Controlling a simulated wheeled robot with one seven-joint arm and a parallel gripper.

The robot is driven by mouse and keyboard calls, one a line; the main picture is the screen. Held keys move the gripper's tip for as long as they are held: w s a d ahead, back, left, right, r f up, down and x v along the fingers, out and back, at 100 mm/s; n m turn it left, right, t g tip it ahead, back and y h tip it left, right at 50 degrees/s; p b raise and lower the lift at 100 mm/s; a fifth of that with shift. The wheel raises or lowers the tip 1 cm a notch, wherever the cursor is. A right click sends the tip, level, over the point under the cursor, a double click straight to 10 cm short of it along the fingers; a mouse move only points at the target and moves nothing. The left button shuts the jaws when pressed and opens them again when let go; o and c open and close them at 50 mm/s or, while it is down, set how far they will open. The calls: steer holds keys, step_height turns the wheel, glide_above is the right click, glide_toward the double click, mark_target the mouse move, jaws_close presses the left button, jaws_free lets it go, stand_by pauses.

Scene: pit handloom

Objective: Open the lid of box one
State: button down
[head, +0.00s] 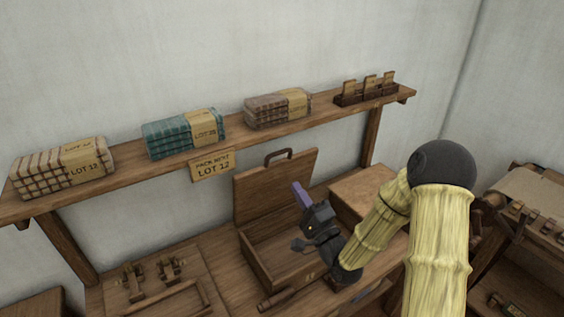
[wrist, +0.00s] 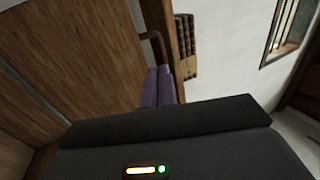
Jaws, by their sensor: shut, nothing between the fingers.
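A wooden box (head: 283,268) stands on the bench below the shelf. I cannot read a number on it clearly. Its lid (head: 262,190) stands raised, tilted back, with a dark handle (head: 277,154) on its top edge. My gripper (head: 298,190) is shut and empty, its purple fingers pointing up in front of the lid's right part. In the wrist view the fingers (wrist: 158,88) are together beside the lid's wood face (wrist: 85,50), with the handle (wrist: 153,42) beyond them. I cannot tell whether they touch the lid. My wrist hides part of the box's inside.
A second wooden box (head: 362,190), closed, stands to the right, partly behind my arm. The shelf (head: 235,147) above holds cloth bundles (head: 183,133) and a small rack (head: 365,92). A handled stick (head: 275,299) lies in front. Wooden frame parts (head: 150,280) lie at left.

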steer(key=p+x, duration=0.3)
steer(key=x, duration=0.6)
steer(key=shift+w, duration=0.15)
